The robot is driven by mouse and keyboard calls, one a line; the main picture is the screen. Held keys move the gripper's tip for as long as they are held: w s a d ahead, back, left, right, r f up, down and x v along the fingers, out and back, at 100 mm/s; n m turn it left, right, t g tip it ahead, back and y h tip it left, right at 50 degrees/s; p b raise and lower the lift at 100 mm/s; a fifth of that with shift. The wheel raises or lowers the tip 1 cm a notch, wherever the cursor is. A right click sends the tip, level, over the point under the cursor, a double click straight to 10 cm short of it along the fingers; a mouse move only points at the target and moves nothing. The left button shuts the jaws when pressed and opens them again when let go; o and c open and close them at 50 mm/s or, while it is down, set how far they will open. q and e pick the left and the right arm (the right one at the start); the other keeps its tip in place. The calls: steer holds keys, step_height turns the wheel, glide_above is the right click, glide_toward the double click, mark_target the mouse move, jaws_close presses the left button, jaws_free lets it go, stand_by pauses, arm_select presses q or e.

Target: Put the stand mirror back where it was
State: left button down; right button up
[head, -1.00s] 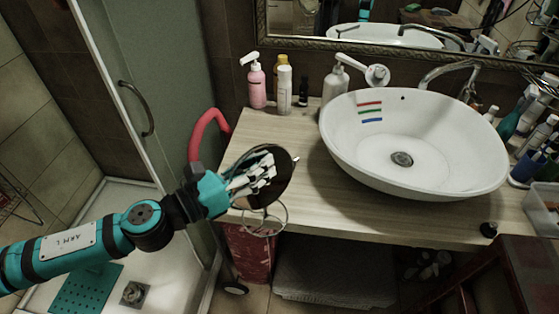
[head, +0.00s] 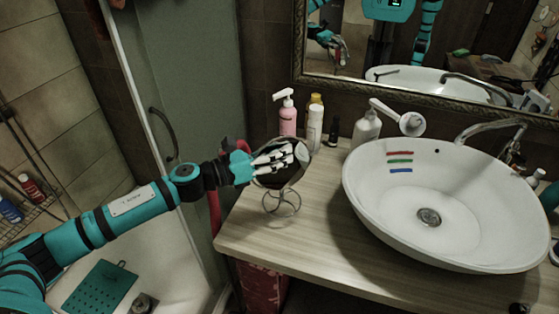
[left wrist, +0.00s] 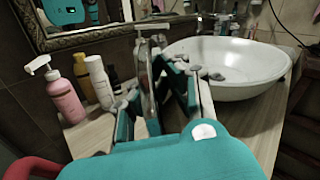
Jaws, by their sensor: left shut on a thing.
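The stand mirror, a round mirror with a looped wire stand, shows in the head view (head: 283,201) over the left part of the wooden counter (head: 320,245). My left gripper (head: 285,157) is shut on its round head, with white fingers across the disc. The mirror is upright; I cannot tell whether its base touches the counter. In the left wrist view the mirror (left wrist: 150,85) stands edge-on between the fingers of my left gripper (left wrist: 155,90). My right gripper is not in view.
A pink pump bottle (head: 288,118), a white bottle (head: 315,127), a small dark bottle (head: 333,132) and a white dispenser (head: 366,130) stand behind the mirror. The white basin (head: 365,205) is to the right. Counter in front of the basin's left side is clear.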

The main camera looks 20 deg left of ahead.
mark_target(282, 184)
arm_select(q)
steer(key=shift+w+a, duration=0.2)
steer(key=shift+w, duration=0.1)
step_height(282, 184, down, 4)
steer(key=shift+r+p, duration=0.25)
steer(key=shift+p, duration=0.05)
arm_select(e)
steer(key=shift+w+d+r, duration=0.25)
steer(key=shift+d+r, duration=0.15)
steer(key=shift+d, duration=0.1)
arm_select(q)
steer(key=shift+f, duration=0.15)
steer(key=c, duration=1.4)
jaws_free()
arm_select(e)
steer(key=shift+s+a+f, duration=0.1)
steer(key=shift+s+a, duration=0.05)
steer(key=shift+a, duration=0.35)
